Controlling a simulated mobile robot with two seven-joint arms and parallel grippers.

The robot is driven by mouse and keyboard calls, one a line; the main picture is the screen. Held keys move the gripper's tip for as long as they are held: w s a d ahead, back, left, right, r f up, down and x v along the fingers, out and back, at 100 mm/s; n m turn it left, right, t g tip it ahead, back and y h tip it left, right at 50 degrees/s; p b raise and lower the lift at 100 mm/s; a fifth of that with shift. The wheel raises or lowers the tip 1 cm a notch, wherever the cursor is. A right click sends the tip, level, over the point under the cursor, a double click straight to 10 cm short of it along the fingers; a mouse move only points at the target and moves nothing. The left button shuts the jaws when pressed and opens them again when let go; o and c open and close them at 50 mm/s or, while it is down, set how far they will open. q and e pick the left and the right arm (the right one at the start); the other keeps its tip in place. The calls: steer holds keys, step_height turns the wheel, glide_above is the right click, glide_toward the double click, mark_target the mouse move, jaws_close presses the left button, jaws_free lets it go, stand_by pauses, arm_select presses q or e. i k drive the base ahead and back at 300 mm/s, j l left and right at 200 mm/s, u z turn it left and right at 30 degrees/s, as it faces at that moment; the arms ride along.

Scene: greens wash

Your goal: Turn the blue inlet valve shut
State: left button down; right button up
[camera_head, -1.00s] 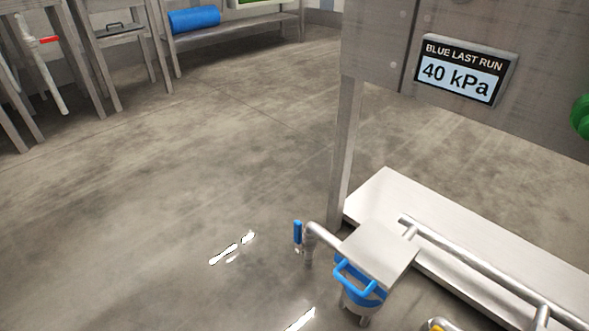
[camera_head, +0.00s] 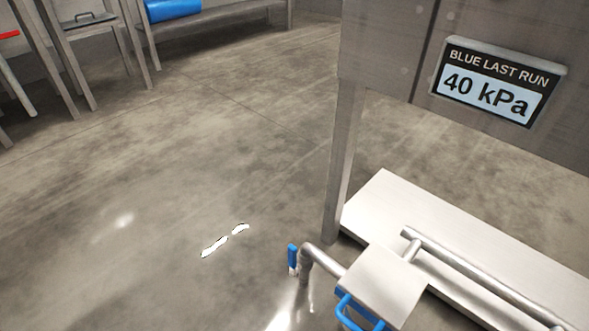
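The blue inlet valve shows as a small blue lever handle (camera_head: 292,256) on the end of a bent metal pipe (camera_head: 322,259), low in the middle of the head view. The lever stands roughly upright. The pipe runs to a unit with a square metal top (camera_head: 381,286) and a blue looped handle (camera_head: 350,311), partly cut off by the lower edge. Neither of my grippers is in view.
A sign (camera_head: 497,83) reading "BLUE LAST RUN 40 kPa" is on a metal panel at the upper right. A low metal platform (camera_head: 385,200) with a pipe is at the right. Tables and a blue roll (camera_head: 172,9) stand far left. The wet floor between is open.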

mark_target(292, 252)
steer(key=k+j+z, duration=0.45)
steer(key=j, duration=0.15)
steer(key=i+j+z, duration=0.3)
steer(key=z, duration=0.15)
steer(key=i+j+z, duration=0.45)
